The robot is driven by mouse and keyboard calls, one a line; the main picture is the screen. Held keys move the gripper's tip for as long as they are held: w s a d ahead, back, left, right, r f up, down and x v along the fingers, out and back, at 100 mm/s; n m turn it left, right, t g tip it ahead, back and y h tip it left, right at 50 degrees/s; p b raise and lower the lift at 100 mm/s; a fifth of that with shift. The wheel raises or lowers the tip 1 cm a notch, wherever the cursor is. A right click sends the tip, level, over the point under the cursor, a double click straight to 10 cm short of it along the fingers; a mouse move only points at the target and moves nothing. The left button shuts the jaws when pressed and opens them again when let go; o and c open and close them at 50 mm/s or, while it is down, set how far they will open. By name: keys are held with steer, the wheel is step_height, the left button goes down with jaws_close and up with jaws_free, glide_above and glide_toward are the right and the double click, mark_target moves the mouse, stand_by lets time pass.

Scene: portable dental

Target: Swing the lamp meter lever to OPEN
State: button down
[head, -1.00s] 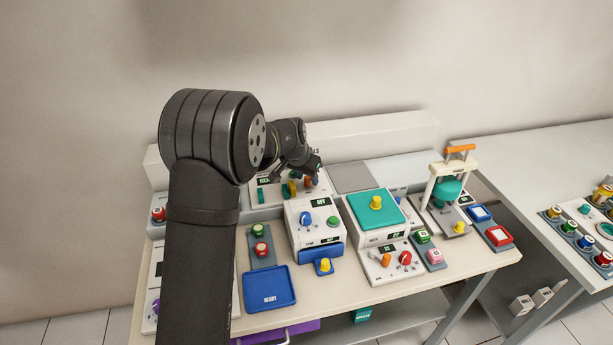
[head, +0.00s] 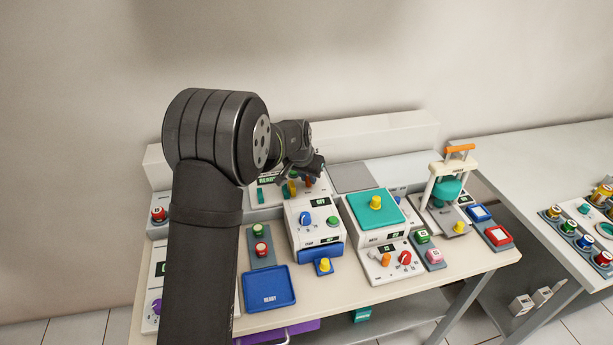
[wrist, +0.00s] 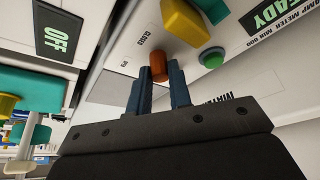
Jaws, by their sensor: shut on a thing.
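The lamp meter (wrist: 225,75) is a white panel whose name is printed beside a lit READY display (wrist: 272,14). It also shows at the back of the bench in the head view (head: 257,182). An orange-brown lever (wrist: 159,64) stands on it, and in the head view it shows as a small orange piece (head: 308,181). My gripper (wrist: 168,72) is shut on this lever, its two blue-grey fingers on either side of it. Small lettering is printed beside the lever, partly legible as CLOSE and OP. The lever's base is hidden by the fingers.
A yellow lever (wrist: 186,20) and a green button (wrist: 210,58) sit close beside my fingers. A unit with an OFF display (wrist: 58,38) stands nearby. In the head view, a teal-topped box (head: 378,211) and a blue tray (head: 268,287) are in front.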

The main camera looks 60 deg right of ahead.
steer(key=n, duration=0.1)
steer(key=s+d+n+t, duration=0.1)
steer(key=n, duration=0.1)
steer(key=s+n+t, duration=0.1)
steer(key=n, duration=0.1)
steer(key=shift+d+y, duration=0.15)
steer(key=shift+y, duration=0.15)
steer(key=n, duration=0.2)
steer(key=shift+s+d+n+t+y, duration=0.3)
steer(key=shift+s+d+n+t, duration=0.05)
steer(key=shift+d+n+t, duration=0.05)
steer(key=shift+s+d+n+t+y, duration=0.1)
steer(key=shift+d+n+t+y, duration=0.15)
steer(key=shift+n, duration=0.45)
steer(key=shift+s+d+n+t+y, duration=0.15)
steer(key=shift+d+n, duration=0.1)
steer(key=shift+n, duration=0.45)
steer(key=shift+d+r, duration=0.1)
steer(key=c, duration=1.3)
jaws_free()
steer(key=v, duration=1.7)
steer(key=shift+r, duration=0.2)
steer(key=shift+d, duration=0.1)
